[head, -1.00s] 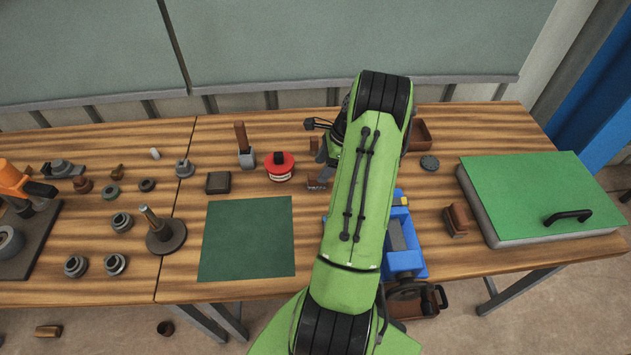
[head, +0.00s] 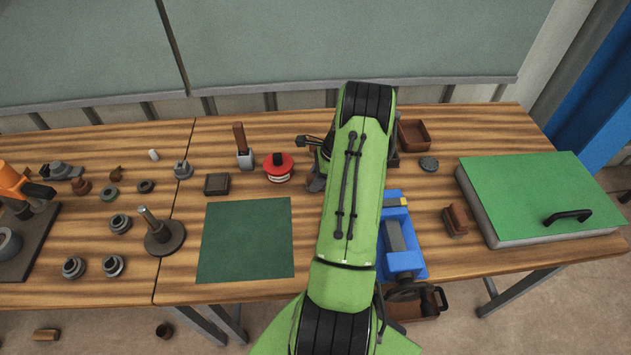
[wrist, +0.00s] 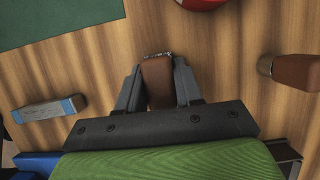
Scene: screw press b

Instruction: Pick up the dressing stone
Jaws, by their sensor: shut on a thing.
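A brown block with a rough grey far end, apparently the dressing stone (wrist: 158,84), sits between the two dark fingers of my gripper (wrist: 158,72) in the wrist view. The fingers are shut on its sides. In the head view my green arm hides the stone, and only a dark part of my gripper (head: 316,183) shows left of the arm. I cannot tell whether the stone touches the table.
A red round tin (head: 279,167) and a green mat (head: 245,240) lie to the left. A blue vise (head: 404,255) stands right of my arm. In the wrist view a grey bar with a blue end (wrist: 48,110) lies left and a brown handle (wrist: 298,70) right.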

